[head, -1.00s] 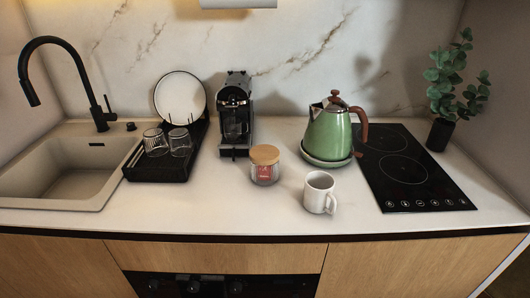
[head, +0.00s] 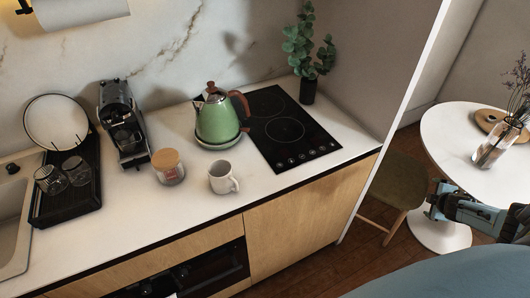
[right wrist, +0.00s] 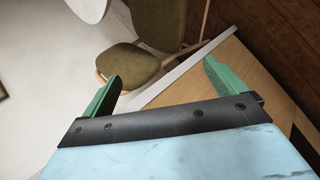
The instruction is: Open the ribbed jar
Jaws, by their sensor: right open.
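My right gripper (head: 437,200) is at the right of the head view, well away from the jar and out past the counter's end. In the right wrist view my right gripper (right wrist: 160,88) has its two green fingers wide apart with nothing between them. My left gripper is not in view.
A white mug (head: 223,178) and a green kettle (head: 217,118) stand right of the jar. A coffee machine (head: 122,130) is behind it, a dish rack (head: 68,205) left. The hob (head: 285,130) is farther right. A chair (head: 395,185) and round table (head: 455,130) stand beyond a wall end.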

